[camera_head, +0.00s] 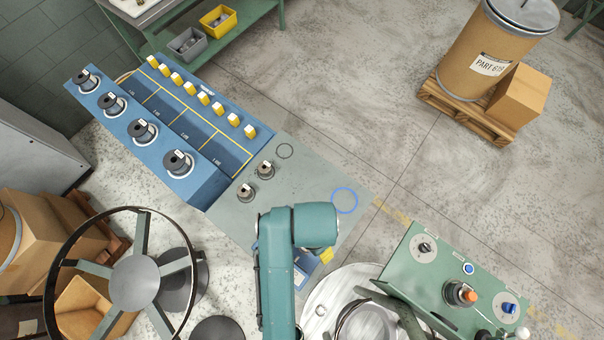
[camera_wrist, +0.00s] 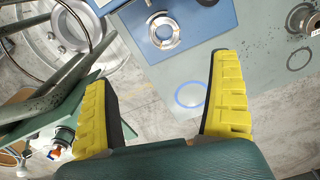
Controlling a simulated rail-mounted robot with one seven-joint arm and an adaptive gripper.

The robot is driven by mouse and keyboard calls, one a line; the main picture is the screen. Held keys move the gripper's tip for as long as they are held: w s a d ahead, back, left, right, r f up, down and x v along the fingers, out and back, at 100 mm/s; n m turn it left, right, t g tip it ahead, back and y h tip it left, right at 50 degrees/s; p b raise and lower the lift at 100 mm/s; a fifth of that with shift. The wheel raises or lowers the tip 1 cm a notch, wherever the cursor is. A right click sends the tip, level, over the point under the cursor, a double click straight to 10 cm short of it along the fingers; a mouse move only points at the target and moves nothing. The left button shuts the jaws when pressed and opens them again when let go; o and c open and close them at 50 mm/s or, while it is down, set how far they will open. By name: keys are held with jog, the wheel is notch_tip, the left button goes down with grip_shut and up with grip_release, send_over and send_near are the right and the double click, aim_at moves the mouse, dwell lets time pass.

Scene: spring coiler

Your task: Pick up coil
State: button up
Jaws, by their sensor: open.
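A silvery ring-shaped coil (camera_wrist: 164,31) lies on a small blue plate (camera_wrist: 207,24) at the top of the wrist view. In the head view my arm covers most of this plate (camera_head: 305,268), and I cannot make out the coil there. My gripper (camera_wrist: 160,68) is open and empty, with its two yellow fingers spread wide. In the wrist picture the coil appears beyond the fingertips, between their lines and apart from both. In the head view one yellow finger (camera_head: 327,254) shows beside the blue plate; the rest of my gripper is hidden.
A blue rack (camera_head: 165,125) with several dark spools and yellow blocks adjoins the grey table (camera_head: 300,185), which carries two small spools and a blue ring mark (camera_head: 344,200). A green control panel (camera_head: 450,275) stands right. A spoked wheel (camera_head: 135,278) stands left.

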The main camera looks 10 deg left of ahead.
notch_tip(320, 180, down, 10)
jog(key=shift+d+f, duration=0.1)
jog(key=f, duration=0.4)
jog(key=f+b, duration=0.1)
jog(key=f, duration=0.1)
jog(key=shift+w+a+f, duration=0.1)
jog(key=shift+w+a, duration=0.15)
jog(key=c, duration=1.4)
